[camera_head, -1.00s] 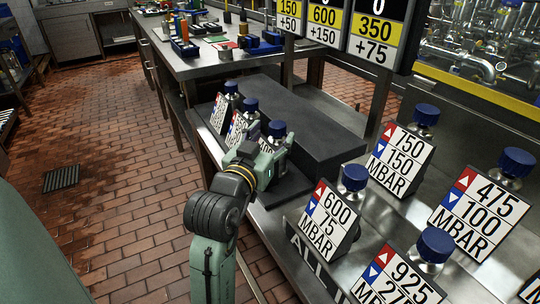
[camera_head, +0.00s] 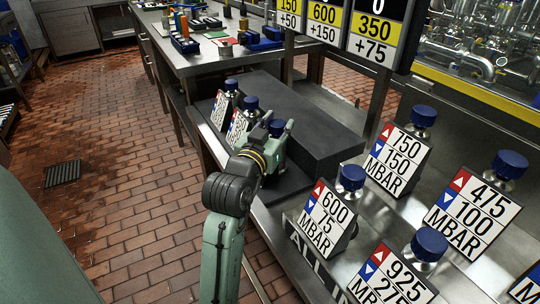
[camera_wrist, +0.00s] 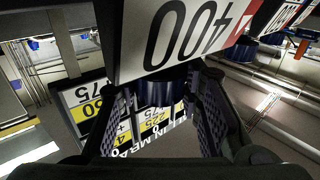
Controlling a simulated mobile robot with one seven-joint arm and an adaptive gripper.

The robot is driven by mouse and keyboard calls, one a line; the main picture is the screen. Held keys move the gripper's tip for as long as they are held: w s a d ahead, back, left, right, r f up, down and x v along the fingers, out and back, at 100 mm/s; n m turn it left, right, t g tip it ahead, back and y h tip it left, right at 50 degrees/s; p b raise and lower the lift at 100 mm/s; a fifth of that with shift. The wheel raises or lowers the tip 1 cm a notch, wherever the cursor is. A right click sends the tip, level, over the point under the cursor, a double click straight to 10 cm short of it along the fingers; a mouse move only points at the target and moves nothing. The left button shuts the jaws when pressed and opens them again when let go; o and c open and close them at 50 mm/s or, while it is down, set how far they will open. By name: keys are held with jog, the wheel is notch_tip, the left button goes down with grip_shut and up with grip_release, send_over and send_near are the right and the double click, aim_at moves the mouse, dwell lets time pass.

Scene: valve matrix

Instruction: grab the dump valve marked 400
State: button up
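The dump valve marked 400 has a white sign (camera_wrist: 180,35), seen upside down and close up in the wrist view. Its dark blue knob (camera_wrist: 165,85) sits just below the sign, between my fingertips. In the head view the same blue knob (camera_head: 276,127) shows at the near end of a row of three valves, and its sign is hidden behind my arm. My gripper (camera_head: 273,143) is at that knob, and in the wrist view my gripper (camera_wrist: 163,95) has its fingers apart on both sides of it. I cannot tell whether the pads touch the knob.
Two similar valves (camera_head: 250,104) (camera_head: 231,86) stand close behind. A dark block (camera_head: 310,125) lies right of the row. Valves marked 600 (camera_head: 322,219), 750 (camera_head: 397,160), 475 (camera_head: 472,216) and 925 (camera_head: 392,276) stand on the metal bench to the right.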

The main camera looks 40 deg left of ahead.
grip_shut()
dwell(0.4)
jog(key=shift+r, duration=0.1)
